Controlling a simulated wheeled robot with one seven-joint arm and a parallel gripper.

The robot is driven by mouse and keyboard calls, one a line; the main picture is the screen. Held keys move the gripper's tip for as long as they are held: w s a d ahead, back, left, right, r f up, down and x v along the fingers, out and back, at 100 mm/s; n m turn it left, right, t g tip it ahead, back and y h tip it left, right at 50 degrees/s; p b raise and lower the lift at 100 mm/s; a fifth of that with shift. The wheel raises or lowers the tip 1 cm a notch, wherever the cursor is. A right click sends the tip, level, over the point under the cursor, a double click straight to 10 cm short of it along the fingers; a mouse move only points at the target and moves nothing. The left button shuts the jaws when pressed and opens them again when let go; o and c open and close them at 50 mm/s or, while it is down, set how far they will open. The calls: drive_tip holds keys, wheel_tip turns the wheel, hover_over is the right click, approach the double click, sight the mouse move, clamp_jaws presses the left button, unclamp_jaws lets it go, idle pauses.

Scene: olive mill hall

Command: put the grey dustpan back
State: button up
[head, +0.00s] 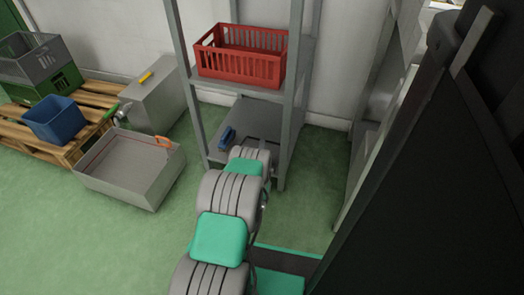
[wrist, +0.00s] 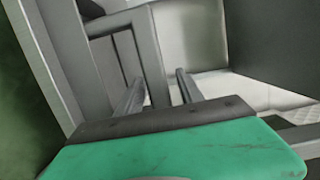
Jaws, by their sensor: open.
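I cannot make out a grey dustpan in either view. My gripper (wrist: 160,84) shows in the wrist view as two grey fingers standing apart beyond the green body, with nothing visible between them. It faces grey shelf posts and a pale wall. In the head view my arm reaches forward to the lower level of the grey shelf rack (head: 185,60), and my own arm links hide the fingers and part of that level. A small blue object (head: 227,137) lies on the lower shelf, left of my arm's end.
A red crate (head: 240,65) stands on the upper shelf. At left are a low grey tray (head: 125,190) with an orange-handled item, a grey box (head: 152,98), and a pallet (head: 100,90) with a blue bin (head: 53,120) and stacked crates. A dark panel (head: 430,200) fills the right.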

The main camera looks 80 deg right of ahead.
drive_tip(key=a+p, duration=0.3)
drive_tip(key=a, duration=0.4)
drive_tip(key=w+a+r+n+t+y, duration=0.25)
drive_tip(key=w+n, duration=0.25)
drive_tip(key=w, duration=0.6)
drive_tip(key=w+a+r+n+t+y, duration=0.1)
drive_tip(key=w+n+t+y, duration=0.3)
drive_tip(key=w, duration=0.6)
drive_tip(key=w+a+r+n+y, duration=0.3)
drive_tip(key=w+a+n+y, duration=0.4)
drive_tip(key=w+a, duration=0.7)
drive_tip(key=a+r+n+g+y, duration=0.2)
drive_tip(key=a+r+n, duration=0.4)
drive_tip(key=a, duration=0.8)
drive_tip(key=a+r+n+g+y, duration=0.1)
drive_tip(key=a+r+n+y, duration=0.35)
drive_tip(key=a, duration=0.85)
drive_tip(key=s+a+r+n+g+h, duration=0.2)
drive_tip(key=s+a+r+n, duration=0.6)
drive_tip(key=s+a+r, duration=0.6)
drive_tip(key=shift+r+g, duration=0.35)
drive_tip(key=shift+g, duration=0.3)
